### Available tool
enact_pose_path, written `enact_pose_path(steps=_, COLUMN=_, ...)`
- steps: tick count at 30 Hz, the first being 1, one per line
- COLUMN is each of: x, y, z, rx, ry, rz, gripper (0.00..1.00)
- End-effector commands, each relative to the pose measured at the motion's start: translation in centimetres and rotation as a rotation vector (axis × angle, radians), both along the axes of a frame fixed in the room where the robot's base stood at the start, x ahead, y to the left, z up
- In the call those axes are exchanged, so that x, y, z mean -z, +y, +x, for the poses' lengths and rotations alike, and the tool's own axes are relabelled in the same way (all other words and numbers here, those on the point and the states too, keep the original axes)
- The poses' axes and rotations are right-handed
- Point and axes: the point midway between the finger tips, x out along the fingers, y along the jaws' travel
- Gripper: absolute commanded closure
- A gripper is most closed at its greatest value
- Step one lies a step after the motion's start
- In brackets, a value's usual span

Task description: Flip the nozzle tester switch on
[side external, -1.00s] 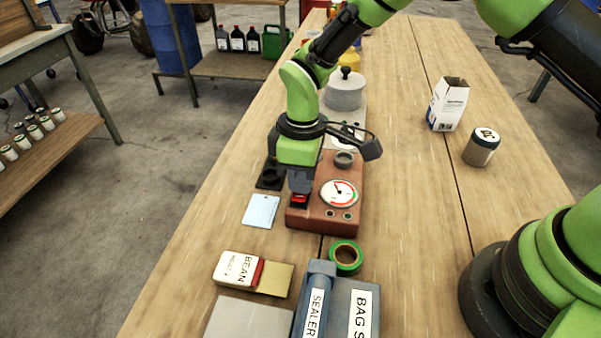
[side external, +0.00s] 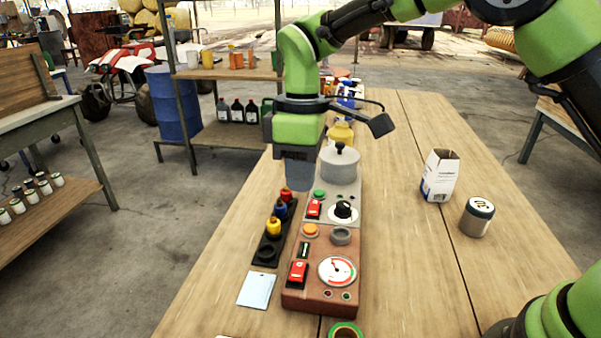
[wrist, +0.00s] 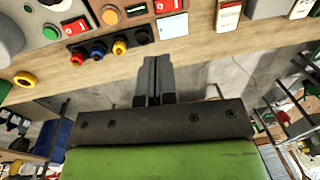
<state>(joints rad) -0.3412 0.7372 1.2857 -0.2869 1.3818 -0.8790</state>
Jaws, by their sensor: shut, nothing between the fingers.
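A brown box (side external: 318,300) with a round dial gauge (side external: 337,270) stands on the bench. A red rocker switch (side external: 297,272) is at its left front, with an orange button (side external: 310,229) behind it. No readable name marks it as the nozzle tester, and I cannot tell which way the rocker is tipped. In the wrist view the switch (wrist: 168,5) is at the top edge. My gripper (side external: 298,186) is shut and empty, above and behind the brown box, clear of the switch. Its shut fingers also show in the wrist view (wrist: 153,62).
Behind the brown box is a grey panel (side external: 343,188) with another red switch (side external: 313,208), a black knob and a pot (side external: 339,165). A black strip (side external: 265,254) with coloured nozzles lies left. A carton (side external: 440,176) and jar (side external: 477,216) stand right, with bare bench between.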

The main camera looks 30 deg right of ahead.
Motion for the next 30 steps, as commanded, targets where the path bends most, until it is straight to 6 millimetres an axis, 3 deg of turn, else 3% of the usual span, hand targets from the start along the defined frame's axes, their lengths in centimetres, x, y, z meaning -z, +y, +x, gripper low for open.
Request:
enact_pose_path(steps=20, x=-0.2, y=0.6, z=-1.0, rx=-0.001, ry=0.059, rz=0.061, gripper=1.00)
enact_pose_path(steps=25, x=1.1, y=0.8, z=-1.2, rx=-0.003, ry=0.061, rz=0.060, gripper=1.00)
enact_pose_path(steps=30, x=4.4, y=1.3, z=-1.8, rx=-0.002, ry=0.066, rz=0.059, gripper=1.00)
